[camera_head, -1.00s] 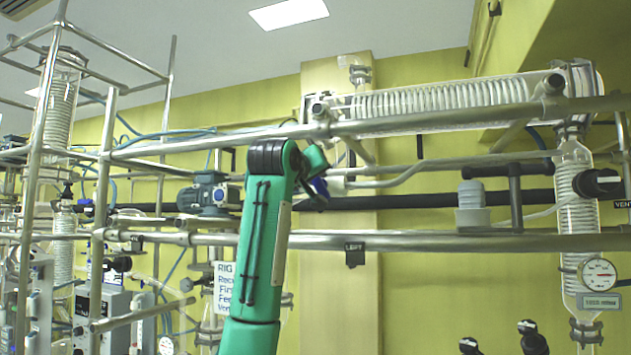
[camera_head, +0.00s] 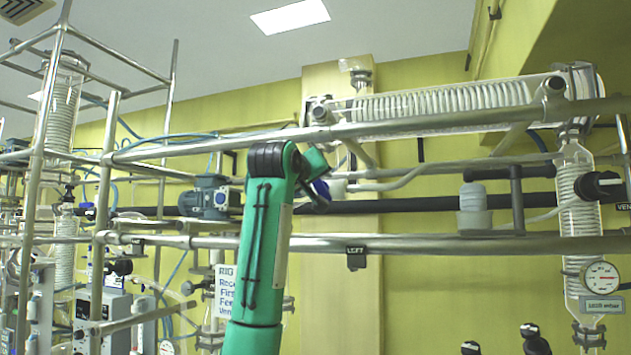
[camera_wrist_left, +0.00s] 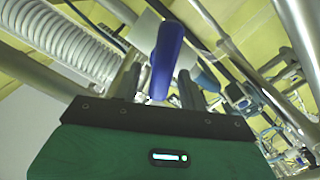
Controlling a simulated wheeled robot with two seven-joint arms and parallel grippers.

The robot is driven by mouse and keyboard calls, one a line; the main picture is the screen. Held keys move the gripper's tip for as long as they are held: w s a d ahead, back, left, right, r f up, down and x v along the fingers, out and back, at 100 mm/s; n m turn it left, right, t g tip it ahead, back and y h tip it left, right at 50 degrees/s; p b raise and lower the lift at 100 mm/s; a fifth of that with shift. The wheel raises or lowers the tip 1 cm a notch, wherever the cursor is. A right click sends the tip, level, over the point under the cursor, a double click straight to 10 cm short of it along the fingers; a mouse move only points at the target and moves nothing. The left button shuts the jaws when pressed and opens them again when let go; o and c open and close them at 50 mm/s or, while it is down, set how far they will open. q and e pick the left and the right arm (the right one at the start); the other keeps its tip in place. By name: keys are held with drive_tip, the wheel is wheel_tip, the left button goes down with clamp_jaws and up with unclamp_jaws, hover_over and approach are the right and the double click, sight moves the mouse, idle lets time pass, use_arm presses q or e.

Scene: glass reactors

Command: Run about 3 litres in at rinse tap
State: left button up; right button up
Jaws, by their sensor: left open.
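My left arm (camera_head: 262,250) rises at the middle of the head view, and its left gripper (camera_head: 317,190) is partly hidden behind its wrist, near the long horizontal pipes. In the left wrist view a blue lever-like handle (camera_wrist_left: 167,58) stands between the fingers of the open left gripper (camera_wrist_left: 158,84). I cannot tell whether the fingers touch it. A small patch of blue also shows at the gripper in the head view. No label naming the rinse tap can be read, so I cannot tell whether this handle belongs to it. No water flow or level is visible. My right gripper is out of view.
A glass coil condenser (camera_head: 440,102) lies along the upper frame. A round gauge (camera_head: 601,278) hangs at right. A motor (camera_head: 210,197) and a RIG notice (camera_head: 225,290) are left of my arm.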

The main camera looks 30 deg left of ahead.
use_arm(q)
drive_tip(key=b+v, duration=0.7)
drive_tip(key=v, duration=0.6)
drive_tip(key=shift+s, duration=0.3)
idle(6.4)
